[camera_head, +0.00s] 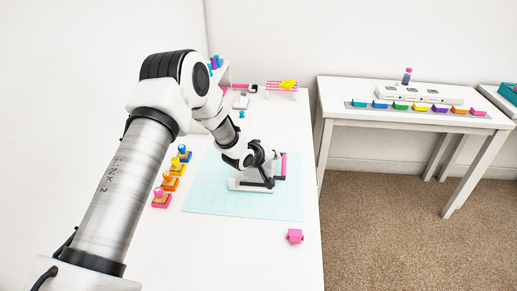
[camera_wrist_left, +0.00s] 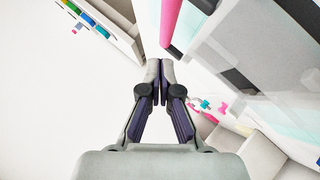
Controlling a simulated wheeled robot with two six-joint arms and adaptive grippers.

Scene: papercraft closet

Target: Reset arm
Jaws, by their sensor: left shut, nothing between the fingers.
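My left arm comes in from the left in the head view. Its gripper (camera_head: 262,152) is over the light blue mat (camera_head: 213,196), at a white and black device (camera_head: 250,184) with a pink upright part (camera_head: 284,164). In the left wrist view, the gripper (camera_wrist_left: 160,66) is shut and empty, its two fingertips together. A pink bar (camera_wrist_left: 170,20) shows just beyond the tips; I cannot tell whether they touch. The gripper hides part of the device in the head view. My right gripper is not in view.
Several coloured stamps (camera_head: 171,183) stand left of the mat. A small pink block (camera_head: 295,236) lies at its front right. A pink rack with a yellow item (camera_head: 288,84) is at the back. A side table (camera_head: 330,88) holds a row of coloured pieces.

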